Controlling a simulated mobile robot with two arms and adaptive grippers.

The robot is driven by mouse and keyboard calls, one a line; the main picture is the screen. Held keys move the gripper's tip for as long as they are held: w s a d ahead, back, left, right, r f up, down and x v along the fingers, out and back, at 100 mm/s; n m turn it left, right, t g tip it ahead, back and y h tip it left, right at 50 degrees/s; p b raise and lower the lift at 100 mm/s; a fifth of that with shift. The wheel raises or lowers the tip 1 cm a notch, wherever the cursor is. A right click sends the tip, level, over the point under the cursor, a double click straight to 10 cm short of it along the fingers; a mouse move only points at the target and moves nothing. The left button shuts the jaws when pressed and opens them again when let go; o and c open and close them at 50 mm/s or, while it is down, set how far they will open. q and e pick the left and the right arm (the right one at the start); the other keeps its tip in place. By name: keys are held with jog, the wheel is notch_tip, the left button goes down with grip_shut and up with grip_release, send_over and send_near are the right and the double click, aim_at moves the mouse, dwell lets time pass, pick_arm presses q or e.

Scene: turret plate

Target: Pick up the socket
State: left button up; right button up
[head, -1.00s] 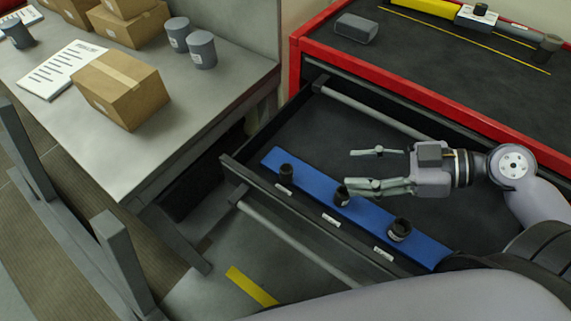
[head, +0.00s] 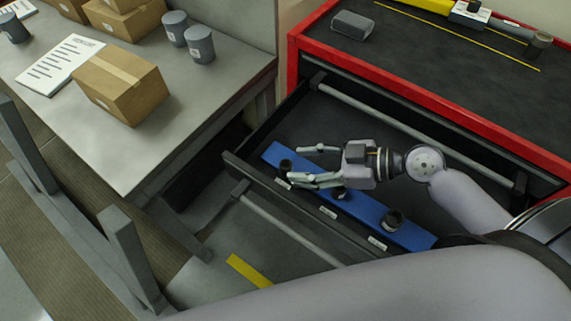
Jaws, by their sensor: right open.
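The left socket (head: 285,166) is just in front of my right gripper's fingertips. The middle socket (head: 339,193) is partly hidden by my right gripper. The right socket (head: 393,219) stands clear, nearer the strip's right end. My right gripper (head: 299,164) is open and empty, its fingers pointing left, one on each side of the line to the left socket. Whether it touches that socket I cannot tell. My left gripper is out of view.
The drawer's front wall (head: 300,212) carries small white labels. The red cabinet (head: 420,95) rises behind the drawer, with a grey block (head: 352,25) on top. A grey table (head: 190,100) with boxes and grey cylinders stands at left.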

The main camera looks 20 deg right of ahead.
aim_at(282, 164)
jog(key=p+x, duration=0.1)
jog(key=x, duration=0.1)
jog(key=p+x, duration=0.2)
jog(key=shift+w+d, duration=0.2)
jog(key=shift+w, duration=0.1)
jog(key=shift+w+a+f, duration=0.2)
jog(key=shift+a+f, duration=0.15)
jog(key=shift+a, duration=0.05)
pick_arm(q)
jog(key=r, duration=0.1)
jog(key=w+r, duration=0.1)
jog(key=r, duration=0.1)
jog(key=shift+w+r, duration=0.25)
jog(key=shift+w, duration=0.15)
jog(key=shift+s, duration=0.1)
pick_arm(e)
jog(key=shift+c, duration=0.4)
jog(key=shift+c, duration=0.8)
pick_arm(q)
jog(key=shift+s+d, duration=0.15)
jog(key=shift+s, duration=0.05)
pick_arm(e)
grip_shut()
